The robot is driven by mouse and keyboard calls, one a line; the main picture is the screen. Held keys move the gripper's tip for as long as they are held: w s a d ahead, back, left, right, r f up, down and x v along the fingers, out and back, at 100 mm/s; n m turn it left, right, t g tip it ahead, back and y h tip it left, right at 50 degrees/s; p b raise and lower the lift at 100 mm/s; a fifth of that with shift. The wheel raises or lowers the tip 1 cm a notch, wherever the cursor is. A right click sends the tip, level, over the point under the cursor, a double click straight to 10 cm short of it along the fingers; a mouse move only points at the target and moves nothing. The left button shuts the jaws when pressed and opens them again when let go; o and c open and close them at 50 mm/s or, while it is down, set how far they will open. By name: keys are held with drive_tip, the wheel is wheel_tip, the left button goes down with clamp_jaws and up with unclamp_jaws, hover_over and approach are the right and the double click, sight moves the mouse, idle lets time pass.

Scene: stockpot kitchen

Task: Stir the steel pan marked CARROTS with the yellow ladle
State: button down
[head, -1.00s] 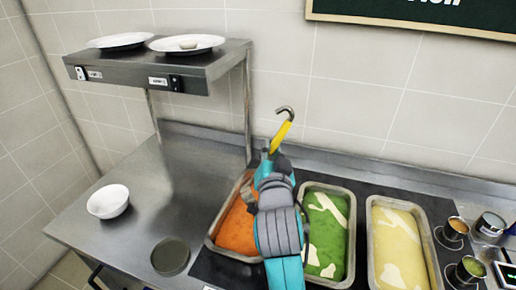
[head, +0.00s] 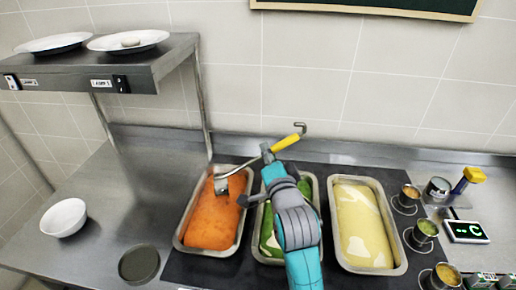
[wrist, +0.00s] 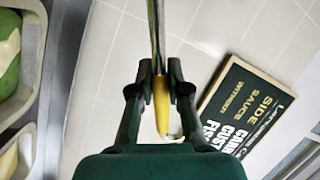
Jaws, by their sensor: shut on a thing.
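The ladle's yellow handle (head: 287,142) ends in a steel hook, and its shaft runs left and down to a steel head (head: 221,184). The head is at the upper part of the steel pan of orange food (head: 180,238); I cannot tell whether it touches the food or is just above it. No CARROTS marking is readable. My gripper (head: 268,158) is above the far end of the green-food pan. In the wrist view my gripper (wrist: 159,75) is shut on the yellow handle (wrist: 161,105); the ladle head is out of that view.
The green-food pan (head: 316,190) is partly behind my arm, with a yellow-food pan (head: 402,262) to its right. Small sauce pots (head: 426,228) and another yellow-handled tool (head: 474,175) stand farther right. A white bowl (head: 64,218) and dark round dish (head: 139,264) sit left, below a shelf (head: 170,55).

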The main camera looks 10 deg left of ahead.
drive_tip(key=w+d+f+m, duration=0.1)
drive_tip(key=d+f+m, duration=0.3)
drive_tip(key=shift+f, duration=0.3)
idle(0.5)
drive_tip(key=shift+w+f, duration=0.1)
idle(1.4)
